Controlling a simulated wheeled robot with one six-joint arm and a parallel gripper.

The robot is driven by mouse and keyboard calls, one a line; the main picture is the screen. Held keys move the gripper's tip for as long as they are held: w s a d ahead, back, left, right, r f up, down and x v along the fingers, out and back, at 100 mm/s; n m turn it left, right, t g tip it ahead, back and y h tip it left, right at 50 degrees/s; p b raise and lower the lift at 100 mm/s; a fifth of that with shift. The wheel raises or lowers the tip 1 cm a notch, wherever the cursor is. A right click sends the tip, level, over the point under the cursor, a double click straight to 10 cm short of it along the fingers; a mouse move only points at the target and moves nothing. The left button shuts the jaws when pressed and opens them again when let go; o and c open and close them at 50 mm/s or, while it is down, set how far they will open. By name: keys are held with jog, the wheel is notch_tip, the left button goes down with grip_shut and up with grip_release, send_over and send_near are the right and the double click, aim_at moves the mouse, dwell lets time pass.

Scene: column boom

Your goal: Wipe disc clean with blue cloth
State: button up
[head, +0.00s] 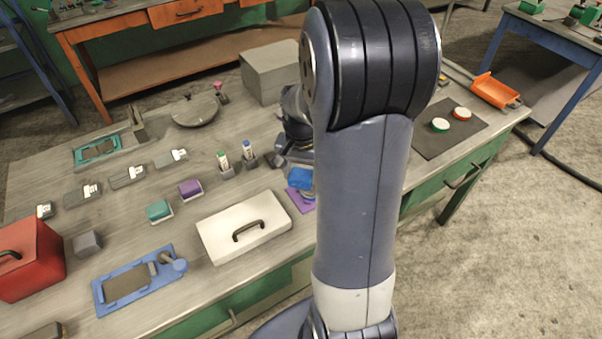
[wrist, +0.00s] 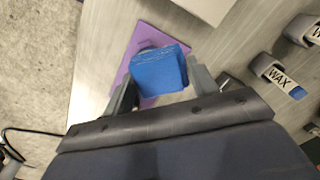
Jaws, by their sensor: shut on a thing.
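My gripper (wrist: 162,86) is shut on a blue cloth (wrist: 158,70), which looks like a folded block between the two fingers. The cloth is over a purple mat (wrist: 148,34); I cannot tell if it touches the mat. In the head view the blue cloth (head: 299,178) shows beside my arm, above the purple mat (head: 302,203), partly hidden. A round grey disc (head: 194,114) lies at the back left of the bench. Two white-topped discs, one green-edged (head: 440,125) and one orange-edged (head: 462,113), lie on a dark mat to the right. I cannot tell which disc is meant.
A white case (head: 243,228) with a handle lies left of the purple mat. Two upright bottles (head: 235,160) in holders stand behind it. Purple (head: 190,190) and teal (head: 159,211) blocks, a blue tray (head: 139,281) and a red box (head: 28,258) are further left.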

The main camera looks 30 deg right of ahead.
jog(key=shift+r+p, duration=1.15)
jog(key=shift+r, duration=0.6)
